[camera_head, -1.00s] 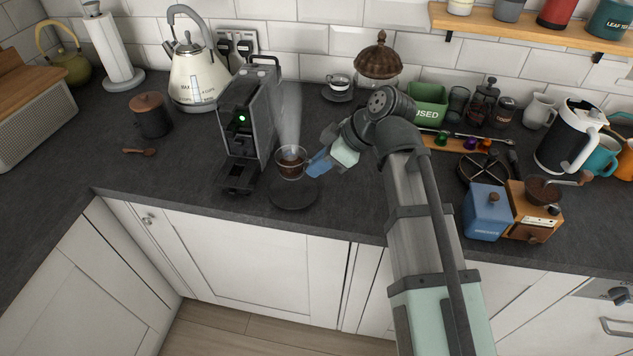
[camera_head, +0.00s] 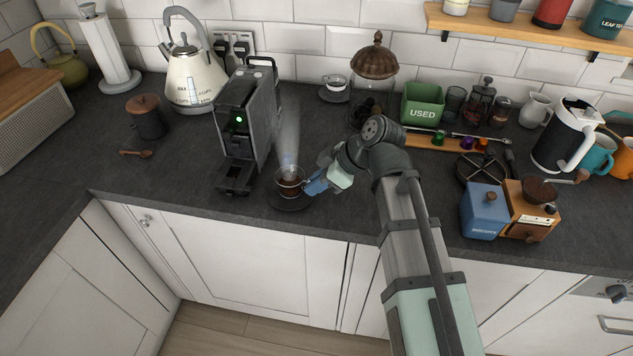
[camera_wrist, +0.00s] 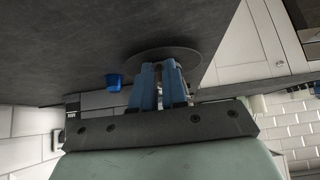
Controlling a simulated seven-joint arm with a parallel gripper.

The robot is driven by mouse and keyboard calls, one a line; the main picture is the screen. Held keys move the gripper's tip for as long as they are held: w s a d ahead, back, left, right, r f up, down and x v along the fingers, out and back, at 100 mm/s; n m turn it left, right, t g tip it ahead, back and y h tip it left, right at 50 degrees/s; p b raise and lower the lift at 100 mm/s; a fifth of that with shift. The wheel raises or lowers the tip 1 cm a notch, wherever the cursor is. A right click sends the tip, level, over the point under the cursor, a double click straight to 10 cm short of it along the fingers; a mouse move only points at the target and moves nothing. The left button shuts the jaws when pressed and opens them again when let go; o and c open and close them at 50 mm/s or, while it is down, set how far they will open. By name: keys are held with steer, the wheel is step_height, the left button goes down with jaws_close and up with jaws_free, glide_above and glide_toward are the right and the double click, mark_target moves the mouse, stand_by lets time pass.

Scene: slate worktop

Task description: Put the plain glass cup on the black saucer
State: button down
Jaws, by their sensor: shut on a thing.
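The plain glass cup (camera_head: 290,181) holds dark coffee, with steam above it. It is upright over the black saucer (camera_head: 289,203) near the counter's front edge. Whether its base touches the saucer I cannot tell. My gripper (camera_head: 312,186) is shut on the cup's right side. In the wrist view the blue fingers (camera_wrist: 163,68) are close together in front of the dark saucer disc (camera_wrist: 150,62); the cup is not clearly visible there.
A coffee machine (camera_head: 247,125) stands just left of the cup. A glass jar with a brown lid (camera_head: 373,55) and a green box (camera_head: 423,104) are behind my arm. A blue box (camera_head: 485,212) is at right.

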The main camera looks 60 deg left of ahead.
steer(key=c, duration=1.2)
jaws_free()
steer(key=shift+f, duration=0.1)
steer(key=shift+o, duration=0.2)
steer(key=v, duration=1.2)
